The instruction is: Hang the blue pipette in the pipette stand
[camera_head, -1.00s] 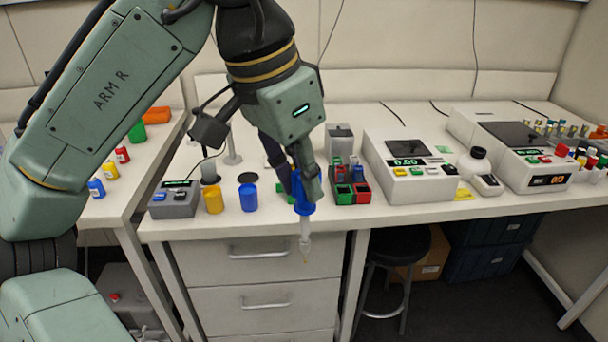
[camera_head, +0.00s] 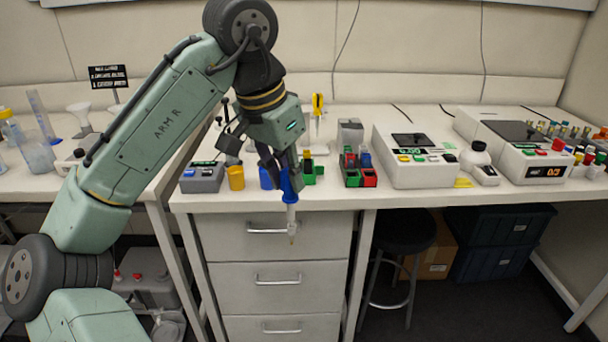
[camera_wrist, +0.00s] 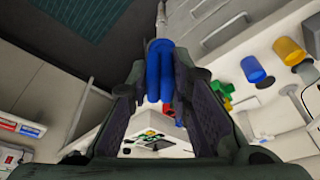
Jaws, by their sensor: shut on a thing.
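My gripper (camera_head: 284,170) is shut on the blue pipette (camera_head: 289,187), which hangs roughly upright with its pale tip pointing down, in front of the bench's front edge. In the wrist view the blue pipette body (camera_wrist: 159,70) sits between my two fingers. The likely pipette stand (camera_head: 317,130) is at the back of the bench, behind and to the right of my gripper, with a yellow pipette (camera_head: 317,103) hanging in it. My arm hides part of the bench around it.
Left of my gripper are a grey device (camera_head: 202,178), a yellow cup (camera_head: 236,178) and a blue cup (camera_head: 266,178). To the right are a tube rack (camera_head: 359,176) and a white balance (camera_head: 415,158). Drawers (camera_head: 274,267) are below the bench edge.

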